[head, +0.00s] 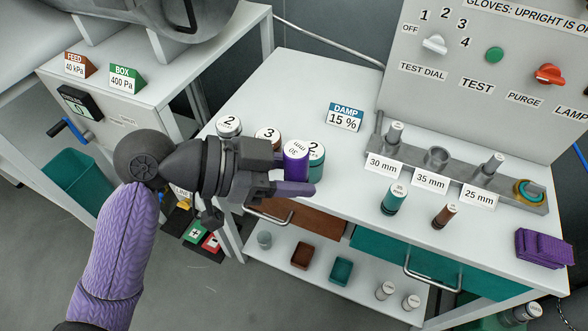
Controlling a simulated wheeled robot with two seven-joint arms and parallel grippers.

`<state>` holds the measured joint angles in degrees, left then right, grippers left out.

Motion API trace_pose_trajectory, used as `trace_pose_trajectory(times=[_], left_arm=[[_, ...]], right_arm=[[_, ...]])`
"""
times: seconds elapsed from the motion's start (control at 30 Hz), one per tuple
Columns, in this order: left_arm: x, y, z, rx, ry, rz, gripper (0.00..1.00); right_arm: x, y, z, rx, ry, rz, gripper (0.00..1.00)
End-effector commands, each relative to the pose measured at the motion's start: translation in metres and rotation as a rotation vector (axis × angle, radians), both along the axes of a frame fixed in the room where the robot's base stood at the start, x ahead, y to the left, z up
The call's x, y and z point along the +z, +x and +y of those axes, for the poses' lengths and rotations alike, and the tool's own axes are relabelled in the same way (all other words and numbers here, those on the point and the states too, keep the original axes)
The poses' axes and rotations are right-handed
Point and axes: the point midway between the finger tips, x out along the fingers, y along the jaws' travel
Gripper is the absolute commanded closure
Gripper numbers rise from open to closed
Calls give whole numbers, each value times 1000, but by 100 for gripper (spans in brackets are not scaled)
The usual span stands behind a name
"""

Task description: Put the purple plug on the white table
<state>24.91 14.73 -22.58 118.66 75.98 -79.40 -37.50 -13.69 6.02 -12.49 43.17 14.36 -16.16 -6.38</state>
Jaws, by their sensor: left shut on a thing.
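My left gripper (292,171) reaches in from the left over the front left part of the white table (292,82). It is shut on the purple plug (296,162), a short cylinder with a white top whose lettering appears upside down. The plug is about upright. A purple finger hides its lower end, so I cannot tell whether it touches the table top. A teal cylinder marked 2 (317,158) is close behind it on the right. My right gripper is not in view.
Cylinders marked 2 (229,126) and 3 (267,135) stand behind the gripper. A grey rack (437,160) with several posts runs along the back. A teal plug (394,199), a brown plug (444,215) and a purple block (542,248) stand right. The table's middle is clear.

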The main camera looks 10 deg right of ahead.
Motion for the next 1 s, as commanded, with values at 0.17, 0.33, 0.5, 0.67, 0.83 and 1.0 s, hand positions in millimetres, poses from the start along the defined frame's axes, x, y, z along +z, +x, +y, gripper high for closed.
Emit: trace_pose_trajectory(times=[0.17,0.33,0.5,0.67,0.83,1.0], left_arm=[[0,0,0,0,0,0,100],[0,0,0,0,0,0,100],[-4,7,20,78,2,1,100],[-13,18,79,284,6,3,100],[-16,19,146,499,7,3,100],[-12,17,176,582,10,-3,100]], right_arm=[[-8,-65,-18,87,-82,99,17],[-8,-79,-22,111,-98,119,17],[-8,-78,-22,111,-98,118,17],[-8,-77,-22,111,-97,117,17],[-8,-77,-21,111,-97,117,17],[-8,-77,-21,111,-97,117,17]])
